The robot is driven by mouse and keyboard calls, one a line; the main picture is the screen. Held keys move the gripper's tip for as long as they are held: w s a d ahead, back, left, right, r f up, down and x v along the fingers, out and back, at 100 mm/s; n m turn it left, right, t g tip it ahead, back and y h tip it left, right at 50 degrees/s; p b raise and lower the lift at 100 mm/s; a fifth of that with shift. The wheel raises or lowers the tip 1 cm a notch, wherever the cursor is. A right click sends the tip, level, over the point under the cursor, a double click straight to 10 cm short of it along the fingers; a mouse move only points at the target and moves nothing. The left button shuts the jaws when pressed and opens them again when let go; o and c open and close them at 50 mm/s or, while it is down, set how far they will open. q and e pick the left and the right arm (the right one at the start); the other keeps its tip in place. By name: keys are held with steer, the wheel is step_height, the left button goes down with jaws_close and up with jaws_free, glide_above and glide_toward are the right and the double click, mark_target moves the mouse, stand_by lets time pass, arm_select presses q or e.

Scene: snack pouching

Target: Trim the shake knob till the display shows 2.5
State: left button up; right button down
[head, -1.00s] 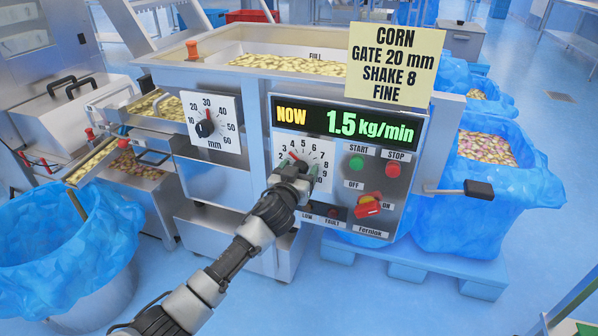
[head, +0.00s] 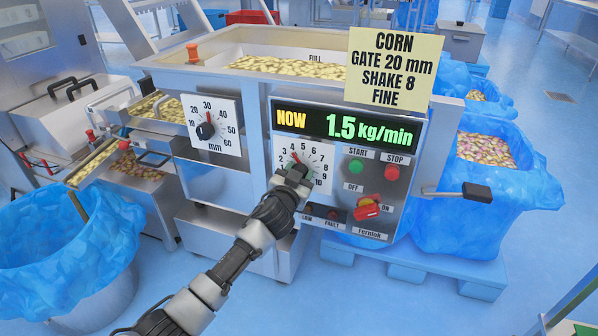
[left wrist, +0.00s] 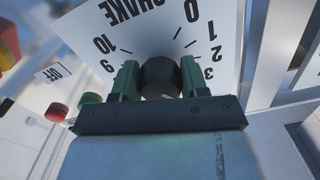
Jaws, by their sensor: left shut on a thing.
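My left gripper (head: 297,172) is at the shake dial on the machine's front panel. In the left wrist view its green-padded fingers (left wrist: 160,82) stand either side of the dark round shake knob (left wrist: 160,72) and are shut on it. In the head view the gripper covers most of the knob. The white dial plate (head: 322,156) shows numbers around the knob. A small red mark shows at the knob's upper edge, near 4; the exact setting is hard to read. My right gripper is not in view.
Right of the dial are the green START button (head: 356,166), the red STOP button (head: 392,172) and a red switch (head: 367,208). A gate dial (head: 213,124) is to the left. A yellow card (head: 394,66) reads CORN, GATE 20 mm, SHAKE 8, FINE.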

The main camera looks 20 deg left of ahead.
arm_select(q)
steer(key=shift+m, duration=0.5)
steer(key=m+p, duration=0.1)
steer(key=m, duration=0.3)
steer(key=shift+p, duration=0.3)
steer(key=shift+m+p, duration=0.3)
steer(key=shift+m, duration=1.3)
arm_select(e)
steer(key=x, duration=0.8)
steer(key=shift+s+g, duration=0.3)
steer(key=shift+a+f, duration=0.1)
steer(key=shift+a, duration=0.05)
arm_select(q)
steer(key=o, duration=0.9)
steer(key=shift+s+a, duration=0.1)
steer(key=shift+s, duration=0.35)
steer(key=s+p, duration=0.1)
steer(key=s, duration=0.9)
steer(key=shift+a+p, duration=0.15)
steer(key=shift+p, duration=0.2)
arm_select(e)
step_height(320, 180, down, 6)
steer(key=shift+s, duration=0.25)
